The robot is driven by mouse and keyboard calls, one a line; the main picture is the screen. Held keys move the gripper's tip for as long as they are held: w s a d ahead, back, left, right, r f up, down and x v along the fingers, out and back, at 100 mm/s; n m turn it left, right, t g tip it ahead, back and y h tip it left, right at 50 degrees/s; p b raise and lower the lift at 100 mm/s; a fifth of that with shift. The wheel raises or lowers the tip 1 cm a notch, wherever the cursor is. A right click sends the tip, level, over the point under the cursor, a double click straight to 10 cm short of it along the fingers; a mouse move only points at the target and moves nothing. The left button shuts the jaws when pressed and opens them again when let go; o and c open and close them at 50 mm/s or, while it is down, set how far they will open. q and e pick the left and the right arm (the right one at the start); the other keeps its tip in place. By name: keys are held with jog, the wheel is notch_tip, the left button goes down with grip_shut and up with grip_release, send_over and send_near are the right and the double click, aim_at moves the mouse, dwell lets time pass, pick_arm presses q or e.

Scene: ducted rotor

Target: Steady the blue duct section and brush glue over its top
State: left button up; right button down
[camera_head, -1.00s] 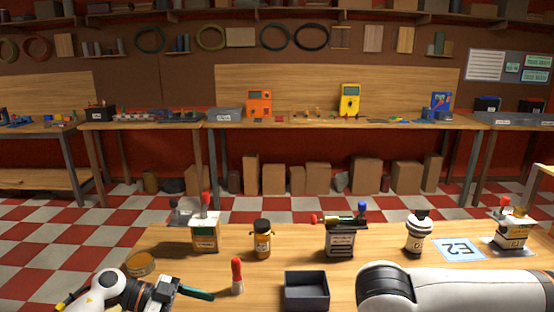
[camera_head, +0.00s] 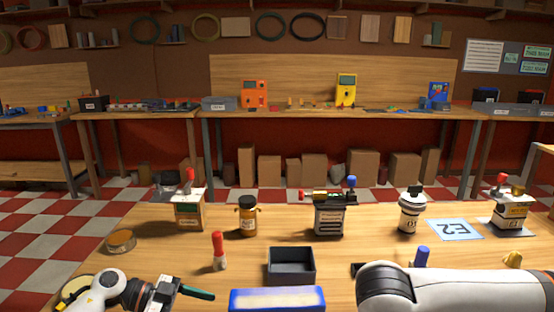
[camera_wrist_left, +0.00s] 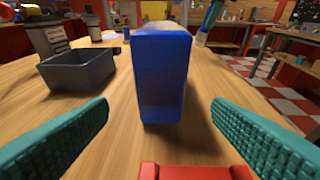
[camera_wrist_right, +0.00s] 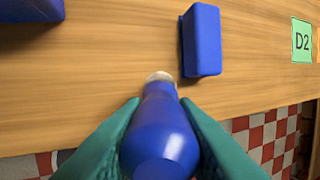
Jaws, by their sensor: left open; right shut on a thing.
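The blue duct section (camera_head: 277,301) stands at the table's near edge in the head view, with a pale top. In the left wrist view it (camera_wrist_left: 164,80) is an upright blue block ahead of my left gripper (camera_wrist_left: 165,135), whose teal fingers are wide open, one on each side, not touching it. In the head view one finger of my left gripper (camera_head: 197,293) shows left of the section. In the right wrist view my right gripper (camera_wrist_right: 160,130) is shut on a blue, bulb-shaped brush handle (camera_wrist_right: 162,140) with a pale tip, above the table. The head view does not show my right gripper.
A dark open tray (camera_head: 291,279) stands just behind the section, a red-capped bottle (camera_head: 219,255) left of it. Another blue block (camera_wrist_right: 201,40) lies ahead of the brush. A red piece (camera_wrist_left: 188,172) is low between my left fingers.

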pick_arm(q)
jog(key=b+x, duration=0.2)
jog(key=x, duration=0.3)
jog(key=shift+d+f, duration=0.1)
jog(key=shift+f, duration=0.05)
pick_arm(e)
notch_tip(320, 180, down, 2)
jog(key=shift+f, duration=0.2)
pick_arm(q)
jog(key=x, duration=0.2)
jog(key=p+x, duration=0.1)
jog(key=shift+d+r, duration=0.1)
jog(key=shift+r, duration=0.15)
pick_arm(e)
jog(key=shift+r, duration=0.7)
pick_arm(q)
jog(key=shift+d+f, duration=0.25)
jog(key=shift+d, duration=0.3)
pick_arm(e)
jog(key=shift+r, duration=0.2)
pick_arm(q)
jog(key=shift+d+f, duration=0.15)
jog(key=shift+f, duration=0.05)
jog(key=c, duration=0.9)
jog(key=shift+o, duration=0.2)
